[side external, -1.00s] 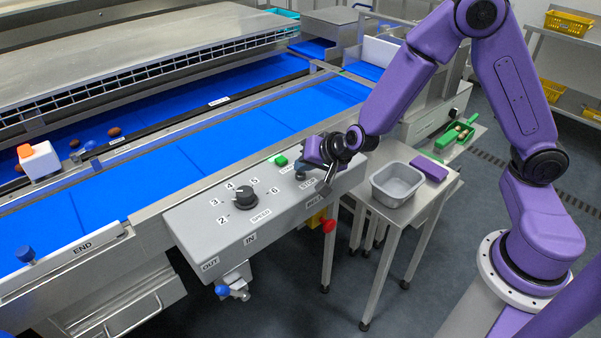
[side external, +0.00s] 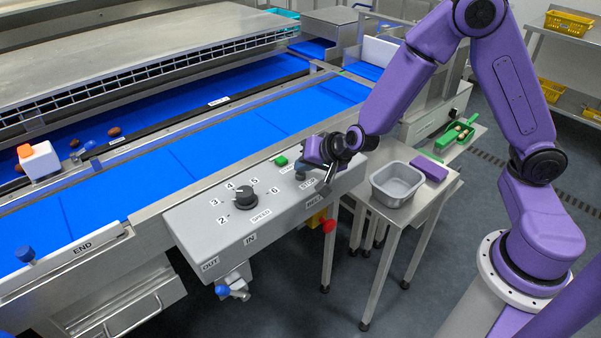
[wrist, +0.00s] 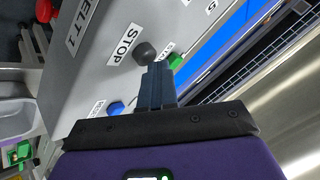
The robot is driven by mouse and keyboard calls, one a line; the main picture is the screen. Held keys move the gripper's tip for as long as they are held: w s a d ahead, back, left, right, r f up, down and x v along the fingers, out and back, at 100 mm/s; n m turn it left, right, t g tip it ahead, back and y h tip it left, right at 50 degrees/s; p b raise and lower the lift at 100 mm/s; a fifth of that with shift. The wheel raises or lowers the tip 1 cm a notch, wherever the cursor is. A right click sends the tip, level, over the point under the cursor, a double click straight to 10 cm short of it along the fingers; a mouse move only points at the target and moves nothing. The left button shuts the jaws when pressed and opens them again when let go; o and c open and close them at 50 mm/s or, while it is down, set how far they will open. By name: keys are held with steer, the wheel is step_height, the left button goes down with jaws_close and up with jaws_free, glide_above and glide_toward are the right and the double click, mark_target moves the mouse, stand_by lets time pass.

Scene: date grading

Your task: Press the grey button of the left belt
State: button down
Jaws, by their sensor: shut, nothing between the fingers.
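The grey button (wrist: 146,53) is a dark round cap beside the STOP label on the grey control box (side external: 232,247). In the side external view the button (side external: 300,177) is partly hidden by my gripper. My gripper (wrist: 158,69) is shut and empty. Its fingertips are right at the button's edge in the wrist view; I cannot tell whether they touch it. In the side external view my gripper (side external: 305,166) is over the right end of the box. The left belt (side external: 130,190) is blue and runs behind the box. A BELT 1 label (wrist: 84,22) shows on the box.
A green button (side external: 281,160) is close beside the grey one. A black speed dial (side external: 245,197) stands further left. A metal bin (side external: 397,183) stands on the side table.

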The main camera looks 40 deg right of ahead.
mark_target(304, 175)
steer(key=shift+r, duration=0.65)
steer(key=shift+r, duration=2.5)
